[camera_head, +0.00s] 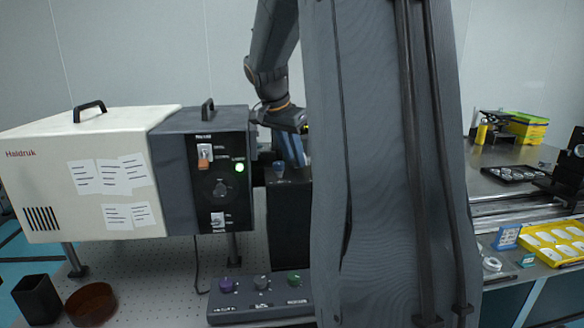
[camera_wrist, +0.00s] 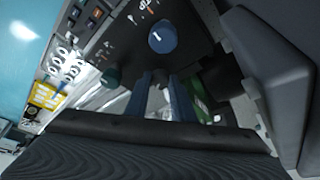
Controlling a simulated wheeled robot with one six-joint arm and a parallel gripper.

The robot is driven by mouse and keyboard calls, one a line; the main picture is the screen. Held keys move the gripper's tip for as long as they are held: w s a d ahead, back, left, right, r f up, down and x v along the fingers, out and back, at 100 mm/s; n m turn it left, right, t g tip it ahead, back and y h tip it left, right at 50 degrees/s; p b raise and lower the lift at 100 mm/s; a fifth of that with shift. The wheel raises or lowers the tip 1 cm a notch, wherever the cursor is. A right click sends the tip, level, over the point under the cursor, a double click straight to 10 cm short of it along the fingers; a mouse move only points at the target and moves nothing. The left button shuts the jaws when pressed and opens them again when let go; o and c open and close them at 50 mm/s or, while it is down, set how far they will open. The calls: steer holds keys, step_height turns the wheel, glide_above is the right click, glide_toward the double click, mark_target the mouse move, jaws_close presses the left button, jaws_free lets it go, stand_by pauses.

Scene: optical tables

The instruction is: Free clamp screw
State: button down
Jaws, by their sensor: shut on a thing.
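My gripper (camera_wrist: 165,88) points down at the top of a black upright block (camera_head: 288,225) beside the dark grey end of the large instrument box. Its two blue fingers also show in the head view (camera_head: 293,150). In the wrist view the fingers are shut on a small dark grey thing (camera_wrist: 158,90), which seems to be the clamp screw. The fingers hide most of it, so its turn and seating cannot be told. A blue knob with a white mark (camera_wrist: 162,37) is close to the fingers but apart from them; it also shows on the block in the head view (camera_head: 279,167).
The instrument box (camera_head: 85,205) stands left of the block. A control box (camera_head: 262,310) with purple, grey and green knobs lies in front. A black cup (camera_head: 38,298) and brown dish (camera_head: 91,303) stand at front left. A yellow tray (camera_head: 556,242) is at right. My column hides the middle.

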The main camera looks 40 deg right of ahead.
steer(key=m, duration=0.1)
steer(key=m+g+b, duration=0.1)
steer(key=m+b, duration=0.1)
steer(key=shift+w+f+m+g, duration=0.1)
steer(key=shift+w+m+g, duration=0.2)
steer(key=shift+m, duration=0.1)
steer(key=m, duration=0.2)
steer(key=m+g+b, duration=0.1)
steer(key=m, duration=0.1)
steer(key=shift+m+g+y, duration=0.3)
steer(key=shift+y, duration=0.1)
steer(key=m, duration=0.2)
steer(key=m+g+y, duration=0.1)
steer(key=m, duration=0.2)
steer(key=shift+w+d+y, duration=0.2)
steer(key=shift+y, duration=0.1)
steer(key=shift+d+m+g+y, duration=0.1)
steer(key=shift+m+g+y, duration=0.2)
steer(key=shift+m, duration=0.75)
steer(key=shift+d+m+g+y, duration=0.1)
steer(key=shift+m+g+y, duration=0.15)
steer(key=shift+m, duration=0.8)
steer(key=shift+a, duration=0.1)
steer(key=c, duration=1.5)
jaws_free()
